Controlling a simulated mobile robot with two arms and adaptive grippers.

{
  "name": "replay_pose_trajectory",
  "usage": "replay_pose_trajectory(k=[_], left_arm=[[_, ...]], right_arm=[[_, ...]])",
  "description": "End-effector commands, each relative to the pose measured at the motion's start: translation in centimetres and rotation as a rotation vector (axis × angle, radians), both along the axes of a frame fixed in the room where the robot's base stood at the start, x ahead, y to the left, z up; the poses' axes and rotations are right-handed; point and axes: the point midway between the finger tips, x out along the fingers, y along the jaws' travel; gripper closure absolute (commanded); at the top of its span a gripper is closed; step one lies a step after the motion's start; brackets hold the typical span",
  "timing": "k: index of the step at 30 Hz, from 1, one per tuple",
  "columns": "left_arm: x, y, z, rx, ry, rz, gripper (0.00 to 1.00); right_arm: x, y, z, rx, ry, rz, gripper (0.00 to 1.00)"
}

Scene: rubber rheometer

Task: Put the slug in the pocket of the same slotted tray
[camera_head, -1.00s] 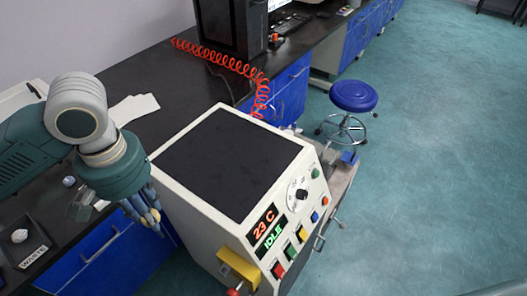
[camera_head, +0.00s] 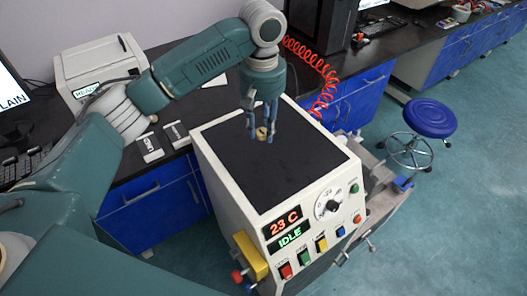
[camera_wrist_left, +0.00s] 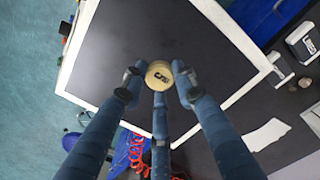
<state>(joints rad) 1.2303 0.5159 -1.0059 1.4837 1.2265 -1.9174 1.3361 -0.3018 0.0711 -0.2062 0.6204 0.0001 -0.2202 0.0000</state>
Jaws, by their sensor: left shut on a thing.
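The slug (camera_wrist_left: 159,75) is a small tan disc with a dark mark on its face. My left gripper (camera_head: 262,131) is shut on it, its blue fingers pointing down around it. It holds the slug over the black top of the machine; the gap beneath is hard to judge. In the left wrist view the slug sits between the three fingertips. My right gripper is not in view.
The cream machine (camera_head: 215,172) shows 23 C and IDLE, with coloured buttons and a yellow part in front. A white device (camera_head: 97,68) stands at the back left. A red coiled hose (camera_head: 326,75) runs behind. A blue stool (camera_head: 430,118) stands right. The machine's black top looks clear.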

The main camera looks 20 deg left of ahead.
Motion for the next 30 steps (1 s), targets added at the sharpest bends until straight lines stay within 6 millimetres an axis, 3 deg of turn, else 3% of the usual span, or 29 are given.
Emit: replay_pose_trajectory(k=[6, 18, 22, 30], left_arm=[[-0.1, 0.1, -4.6, 0.001, 0.002, 0.000, 0.87], [-0.1, 0.1, -9.4, 0.001, 0.003, 0.000, 0.87], [-0.1, 0.0, -10.4, 0.000, 0.001, 0.000, 0.87], [-0.1, 0.0, -10.4, 0.000, 0.000, -0.001, 0.87]], right_arm=[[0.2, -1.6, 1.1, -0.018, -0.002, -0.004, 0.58], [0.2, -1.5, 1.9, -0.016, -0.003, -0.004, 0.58], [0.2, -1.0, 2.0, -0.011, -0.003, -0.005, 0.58], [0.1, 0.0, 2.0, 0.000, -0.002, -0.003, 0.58]])
